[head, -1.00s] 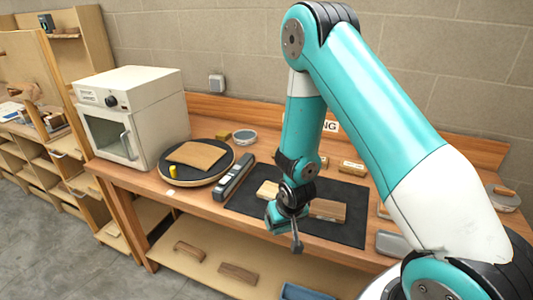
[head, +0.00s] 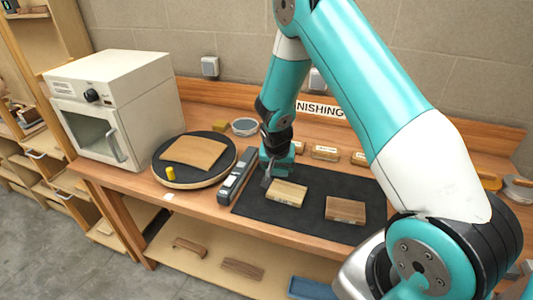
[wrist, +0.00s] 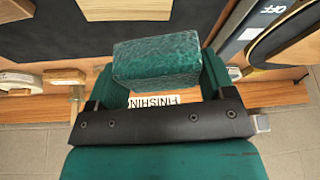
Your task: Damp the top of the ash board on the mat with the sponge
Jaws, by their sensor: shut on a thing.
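The pale ash board (head: 286,193) lies flat on the dark mat (head: 300,225), left of a browner board (head: 345,209). My gripper (head: 267,182) is above the mat's left part, just left of the ash board. In the wrist view it is shut on a dark green, rough block, the sponge (wrist: 157,62). The ash board also shows at the top of the wrist view (wrist: 125,9), apart from the sponge. In the head view the sponge is hard to tell from my teal gripper.
A long grey tool (head: 237,176) lies along the mat's left edge. Left of it is a round dark turntable (head: 200,180) with a curved board and a yellow peg. A white oven (head: 118,110) stands further left. Small labelled blocks (head: 325,153) stand behind the mat.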

